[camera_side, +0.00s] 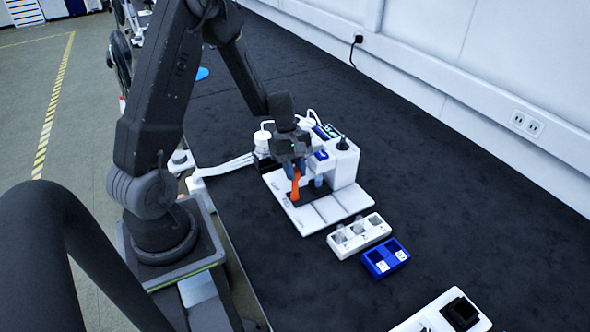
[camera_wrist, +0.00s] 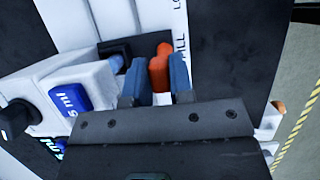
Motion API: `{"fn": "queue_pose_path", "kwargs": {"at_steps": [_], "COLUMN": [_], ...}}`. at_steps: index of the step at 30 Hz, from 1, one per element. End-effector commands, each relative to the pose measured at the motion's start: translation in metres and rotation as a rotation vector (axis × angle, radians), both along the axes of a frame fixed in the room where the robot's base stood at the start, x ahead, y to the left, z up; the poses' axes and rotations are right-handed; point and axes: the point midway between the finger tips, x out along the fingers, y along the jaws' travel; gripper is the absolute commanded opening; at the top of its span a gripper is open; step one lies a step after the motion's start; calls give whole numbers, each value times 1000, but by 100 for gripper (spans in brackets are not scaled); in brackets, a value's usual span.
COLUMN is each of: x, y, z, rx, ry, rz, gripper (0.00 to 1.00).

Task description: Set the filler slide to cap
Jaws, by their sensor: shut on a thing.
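The filler is a white machine (camera_side: 344,166) on a white base plate with dark seams (camera_side: 343,205). An orange upright piece, seemingly the handle of the filler slide (camera_side: 295,190), stands at the dark track on the plate. It also shows between my fingers in the wrist view (camera_wrist: 159,70). My gripper (camera_side: 294,168) is above the plate, its blue fingers closed around the orange piece from both sides. A grey-blue cylinder (camera_side: 318,184) stands beside it. "FILL" lettering shows on the plate (camera_wrist: 181,45); a cap mark is not readable.
A white rack (camera_side: 360,236) with clear vessels and a blue rack (camera_side: 386,258) sit in front of the filler. A white plate with a black block (camera_side: 460,313) is nearer the camera. The dark bench to the right is clear; a wall runs behind.

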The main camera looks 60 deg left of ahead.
Motion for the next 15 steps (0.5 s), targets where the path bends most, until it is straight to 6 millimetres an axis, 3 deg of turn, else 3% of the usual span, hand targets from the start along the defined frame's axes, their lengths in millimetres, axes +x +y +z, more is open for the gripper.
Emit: {"fn": "queue_pose_path", "kwargs": {"at_steps": [4, 10, 15], "x": [1, 1, 1], "y": [16, 61, 79], "z": [0, 0, 1], "rx": [1, 0, 0], "ry": [-3, -3, -3], "rz": [3, 6, 1], "gripper": [0, 0, 0]}}
